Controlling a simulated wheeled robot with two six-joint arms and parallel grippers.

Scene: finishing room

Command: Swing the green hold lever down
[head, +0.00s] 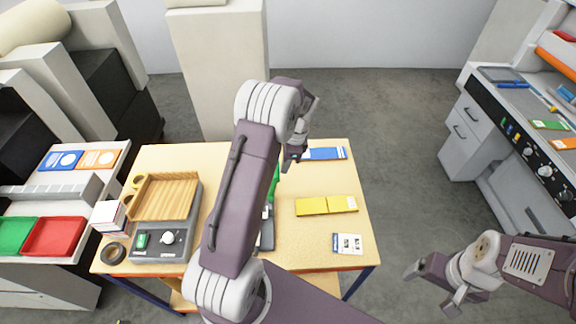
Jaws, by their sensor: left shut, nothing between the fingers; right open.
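The green hold lever (274,182) shows as a thin upright green strip on the table. My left arm hides most of it and much of the dark device (267,237) below it. My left gripper (288,165) is shut and empty, pointing down just right of the lever's top in the picture. I cannot tell whether it touches the lever. My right gripper (432,288) is open and empty, off to the right over the floor, away from the table.
The table (315,258) also bears a grey machine with a wooden tray (166,195), yellow cards (325,205), a blue card (324,154) and a white printed card (347,244). A side stand with red and green trays (54,236) is at left. A control bench (500,100) stands at right.

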